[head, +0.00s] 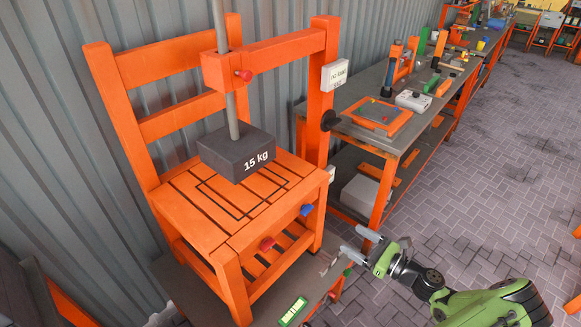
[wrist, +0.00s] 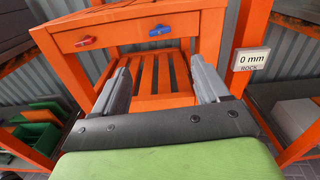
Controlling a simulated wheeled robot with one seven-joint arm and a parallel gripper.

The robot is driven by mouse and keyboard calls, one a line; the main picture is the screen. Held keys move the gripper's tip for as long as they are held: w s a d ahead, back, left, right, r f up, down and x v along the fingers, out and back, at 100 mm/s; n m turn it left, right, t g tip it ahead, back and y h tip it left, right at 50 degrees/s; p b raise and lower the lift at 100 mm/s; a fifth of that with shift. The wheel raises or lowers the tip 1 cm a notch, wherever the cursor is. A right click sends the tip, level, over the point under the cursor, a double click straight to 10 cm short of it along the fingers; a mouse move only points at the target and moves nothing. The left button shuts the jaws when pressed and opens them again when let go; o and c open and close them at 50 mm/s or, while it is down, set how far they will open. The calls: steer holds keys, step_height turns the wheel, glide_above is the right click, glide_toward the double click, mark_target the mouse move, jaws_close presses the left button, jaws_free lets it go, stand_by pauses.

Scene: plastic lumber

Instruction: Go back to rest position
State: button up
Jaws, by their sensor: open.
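My gripper (head: 359,246) is at the end of my green arm, in front of and to the right of the orange chair test stand (head: 228,262) in the head view. Its two grey fingers are apart with nothing between them. In the wrist view, my gripper (wrist: 160,85) points at the front of the orange stand (wrist: 135,24), with the slatted lower shelf (wrist: 155,75) seen between the fingers. The gripper appears clear of the stand.
A dark 15 kg weight (head: 236,152) hangs on a rod above the seat. Red (head: 267,243) and blue (head: 306,210) knobs sit on the stand's front. A workbench (head: 395,135) with tools runs along the corrugated wall. Paved floor (head: 470,190) on the right is open.

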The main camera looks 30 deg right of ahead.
steer(key=w+a+r+n+g, duration=0.1)
steer(key=a+r+n+g, duration=0.55)
steer(key=a+n, duration=0.35)
steer(key=w+a+r+n+g, duration=0.1)
steer(key=a+r+n+g, duration=0.4)
steer(key=a+n+g, duration=0.4)
steer(key=s+a+r+n+t+h, duration=0.2)
steer(key=s+a+r+n+h, duration=0.1)
steer(key=s+r+n, duration=0.3)
steer(key=s+a+r+n+t+h, duration=0.2)
steer(key=s+a+r+n, duration=0.4)
steer(key=s, duration=0.3)
steer(key=shift+s+r+h, duration=0.2)
steer(key=shift+r+h, duration=0.2)
steer(key=shift+r, duration=0.1)
